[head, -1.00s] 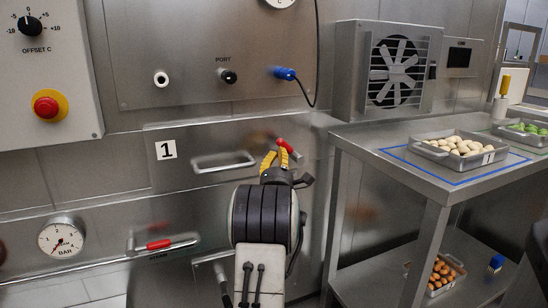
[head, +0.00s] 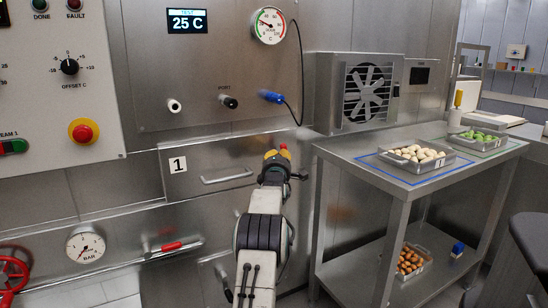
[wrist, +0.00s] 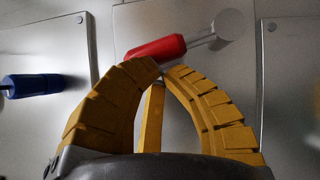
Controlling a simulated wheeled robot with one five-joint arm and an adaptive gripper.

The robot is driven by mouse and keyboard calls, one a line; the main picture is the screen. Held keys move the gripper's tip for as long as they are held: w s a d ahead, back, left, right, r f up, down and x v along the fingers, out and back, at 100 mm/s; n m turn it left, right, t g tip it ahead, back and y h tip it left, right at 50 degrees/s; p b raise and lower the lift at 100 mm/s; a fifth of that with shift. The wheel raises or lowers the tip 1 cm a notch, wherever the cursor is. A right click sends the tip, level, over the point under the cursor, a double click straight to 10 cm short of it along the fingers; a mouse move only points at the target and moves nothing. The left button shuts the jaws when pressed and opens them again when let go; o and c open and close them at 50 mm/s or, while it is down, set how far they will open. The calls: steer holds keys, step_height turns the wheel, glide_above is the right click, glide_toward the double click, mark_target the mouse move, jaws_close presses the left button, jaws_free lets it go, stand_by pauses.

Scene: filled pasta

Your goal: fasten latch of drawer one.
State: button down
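Drawer one (head: 213,163) is a steel front marked with a "1" label, with a bar handle (head: 228,178). It looks closed, nearly flush with the panel. Its latch has a red grip (head: 285,148), partly hidden behind my gripper at the drawer's right end. In the wrist view, the red grip (wrist: 156,48) lies slanted on a grey metal arm with a round end at upper right. My gripper (head: 276,156) has yellow fingers, and their tips nearly meet in the wrist view (wrist: 161,68). The tips are right at the red grip, overlapping its lower edge; I cannot tell whether they touch it.
A second red-gripped handle (head: 171,247) is lower left, near a pressure gauge (head: 86,246). A blue plug (head: 272,97) with a hanging cable is above the drawer. A steel table (head: 345,152) with food trays stands to the right.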

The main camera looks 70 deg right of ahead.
steer(key=shift+s+d+r+m+g+y+p, duration=0.15)
steer(key=shift+s+d+r+m+y+p, duration=0.1)
steer(key=shift+m+p, duration=0.3)
steer(key=shift+s+d+r+m+g+y+p, duration=0.15)
steer(key=shift+d+m+y+p, duration=0.1)
steer(key=shift+m+p, duration=0.3)
steer(key=shift+f, duration=0.1)
